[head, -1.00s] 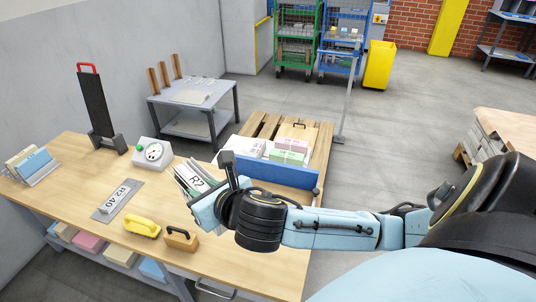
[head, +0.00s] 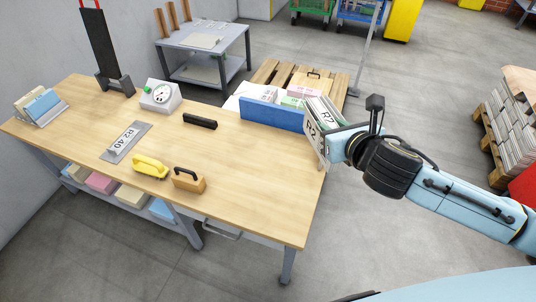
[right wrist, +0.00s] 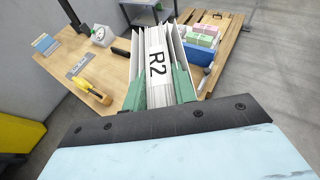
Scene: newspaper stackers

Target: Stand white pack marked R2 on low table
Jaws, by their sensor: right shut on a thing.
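The white pack marked R2 (head: 313,128) is a bundle of upright white sheets with a black R2 on its face. It also shows large in the right wrist view (right wrist: 157,60). My right gripper (head: 331,143) is shut on it, with green fingers (right wrist: 158,90) on both sides. It holds the pack near the right end of the wooden workbench; I cannot tell whether the pack clears the edge. The low grey table (head: 236,57), with a pale pad on top and wooden posts behind, stands beyond the bench. My left gripper is not in view.
The workbench (head: 235,165) carries a dial scale (head: 160,95), a black bar (head: 200,121), an R2 40 plate (head: 125,143), a yellow tool (head: 150,167) and a wooden block (head: 188,180). A blue panel (head: 272,114) stands by a pallet (head: 340,82) of packs.

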